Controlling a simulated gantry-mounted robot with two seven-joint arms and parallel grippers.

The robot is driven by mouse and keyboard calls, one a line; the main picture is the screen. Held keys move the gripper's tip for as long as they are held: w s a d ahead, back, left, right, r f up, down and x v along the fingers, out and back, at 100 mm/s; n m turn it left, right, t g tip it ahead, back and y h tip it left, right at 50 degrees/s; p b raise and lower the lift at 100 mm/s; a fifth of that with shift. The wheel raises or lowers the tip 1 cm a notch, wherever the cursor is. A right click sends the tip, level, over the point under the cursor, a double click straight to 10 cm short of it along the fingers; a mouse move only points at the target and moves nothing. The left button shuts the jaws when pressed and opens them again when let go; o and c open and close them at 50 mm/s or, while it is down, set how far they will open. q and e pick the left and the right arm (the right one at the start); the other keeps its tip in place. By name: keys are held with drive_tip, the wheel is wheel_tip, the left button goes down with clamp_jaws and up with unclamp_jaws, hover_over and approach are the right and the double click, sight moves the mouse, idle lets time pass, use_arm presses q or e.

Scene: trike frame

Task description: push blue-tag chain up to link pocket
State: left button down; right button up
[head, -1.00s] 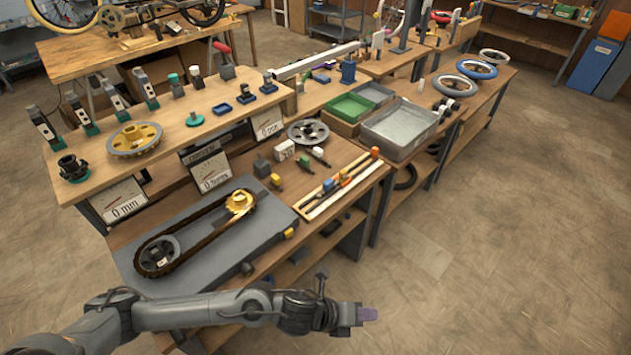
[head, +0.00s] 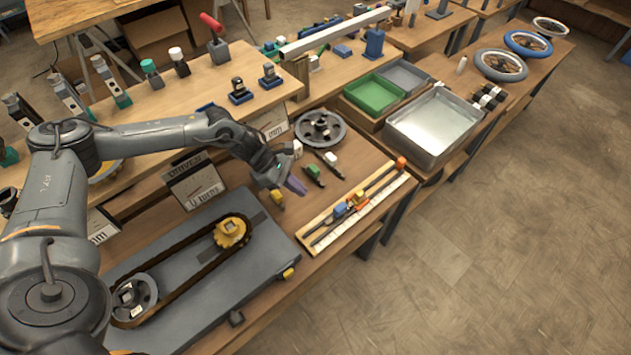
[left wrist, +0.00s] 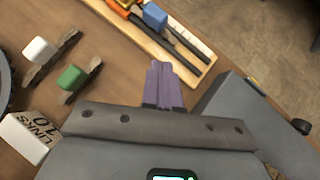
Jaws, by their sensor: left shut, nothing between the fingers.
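The blue-tag chain is a dark strip with a blue tag (head: 340,210), lying lengthwise in the pale wooden tray (head: 318,226). Its blue tag also shows in the left wrist view (left wrist: 155,15), at the top. My left gripper (head: 296,186) has purple fingers that are shut and empty. It is above the bench, left of the tray and apart from the blue tag. The fingers also show in the left wrist view (left wrist: 163,85), pointing toward the tray. I cannot make out a link pocket clearly. My right gripper is not in view.
Chain pieces with a white tag (head: 330,158) and a green tag (head: 312,170) lie between my gripper and the tray's far end. An orange tag (head: 400,163) is in the tray. A grey board (head: 255,262) carries a chain loop. A metal bin (head: 435,125) stands behind.

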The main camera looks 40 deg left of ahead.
sight(330, 217)
use_arm(q)
drive_tip(key=x, duration=0.8)
drive_tip(key=shift+s+d, duration=0.25)
drive_tip(key=shift+s, duration=0.05)
drive_tip(key=shift+w+d+f, duration=0.2)
drive_tip(key=shift+d+f, duration=0.25)
drive_tip(key=shift+f, duration=0.1)
drive_tip(key=shift+w+d+f, duration=0.1)
drive_tip(key=shift+f, duration=0.05)
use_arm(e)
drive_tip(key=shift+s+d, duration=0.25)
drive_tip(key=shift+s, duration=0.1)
